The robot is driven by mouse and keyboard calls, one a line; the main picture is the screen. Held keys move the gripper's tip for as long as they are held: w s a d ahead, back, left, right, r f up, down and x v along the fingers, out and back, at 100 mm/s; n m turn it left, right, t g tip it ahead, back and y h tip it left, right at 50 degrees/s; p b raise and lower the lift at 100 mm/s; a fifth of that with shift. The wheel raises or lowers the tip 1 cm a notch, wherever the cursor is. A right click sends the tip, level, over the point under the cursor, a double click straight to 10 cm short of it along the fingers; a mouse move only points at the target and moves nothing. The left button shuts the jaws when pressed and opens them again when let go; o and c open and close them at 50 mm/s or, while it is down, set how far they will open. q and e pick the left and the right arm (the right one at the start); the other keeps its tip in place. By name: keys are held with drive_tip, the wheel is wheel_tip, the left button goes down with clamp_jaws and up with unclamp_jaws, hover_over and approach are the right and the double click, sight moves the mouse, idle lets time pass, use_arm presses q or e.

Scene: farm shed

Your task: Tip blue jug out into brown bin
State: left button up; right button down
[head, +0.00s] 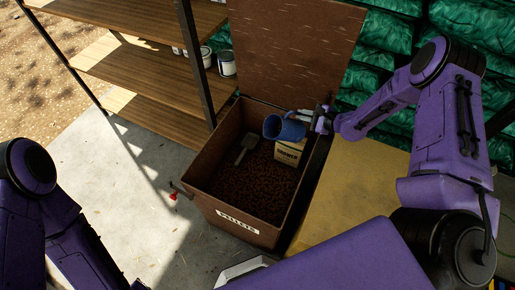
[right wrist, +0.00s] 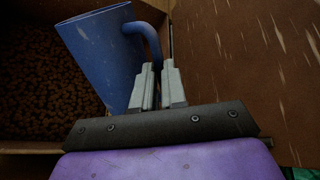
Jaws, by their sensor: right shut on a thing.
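The blue jug (head: 283,129) is tilted on its side over the brown bin (head: 207,194), with its mouth toward the left. My right gripper (head: 318,124) is shut on the jug's handle. In the right wrist view the blue jug (right wrist: 105,50) leans left and its handle goes down to the fingertips of my right gripper (right wrist: 158,72). The jug's inside is mostly hidden. The bin's lid stands open at the back, and brown pellets (head: 243,187) cover its floor. My left arm shows at the left edge, but its gripper is not in view.
A scoop (head: 246,147) and a paper bag (head: 289,153) are in the bin. Wooden shelves (head: 150,60) with cans (head: 227,64) stand behind on the left. Green sacks (head: 385,45) are stacked behind on the right. Bare floor lies left of the bin.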

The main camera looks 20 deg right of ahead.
sight(294, 125)
drive_tip(key=shift+a+r+n+h+p, duration=0.25)
drive_tip(key=shift+a+n+h, duration=0.1)
drive_tip(key=shift+a, duration=0.15)
drive_tip(key=shift+a+r+n+h+p, duration=0.25)
drive_tip(key=shift+a+n+h, duration=0.1)
drive_tip(key=shift+a, duration=0.15)
use_arm(q)
drive_tip(key=shift+r, duration=0.55)
use_arm(e)
drive_tip(key=shift+a+r+n+h, duration=0.1)
drive_tip(key=shift+a+n+h, duration=0.35)
drive_tip(key=shift+a, duration=0.25)
